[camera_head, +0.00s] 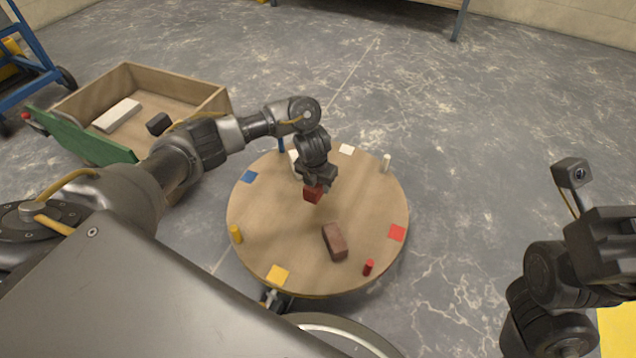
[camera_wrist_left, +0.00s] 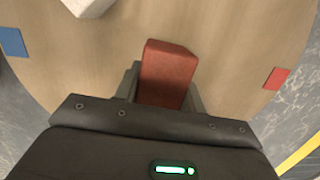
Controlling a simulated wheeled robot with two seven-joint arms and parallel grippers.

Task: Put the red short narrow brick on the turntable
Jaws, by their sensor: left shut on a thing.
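The red short narrow brick (camera_head: 313,194) is held between the fingers of my left gripper (camera_head: 316,183), over the middle of the turntable (camera_head: 285,225). In the left wrist view the brick (camera_wrist_left: 167,72) shows between the two fingers (camera_wrist_left: 165,88). I cannot tell for certain whether its underside touches the turntable. The turntable is a round wooden disc with blue, white, red and yellow patches near its rim. My right gripper (camera_head: 610,245) is at the right edge, away from the turntable; its fingertips cannot be made out.
A brown brick (camera_head: 335,242) lies on the turntable's near part. A white block, partly hidden behind my left arm, also shows in the left wrist view (camera_wrist_left: 88,5). Small coloured pegs stand near the rim. A wooden crate (camera_head: 215,103) at left holds a white and a black block.

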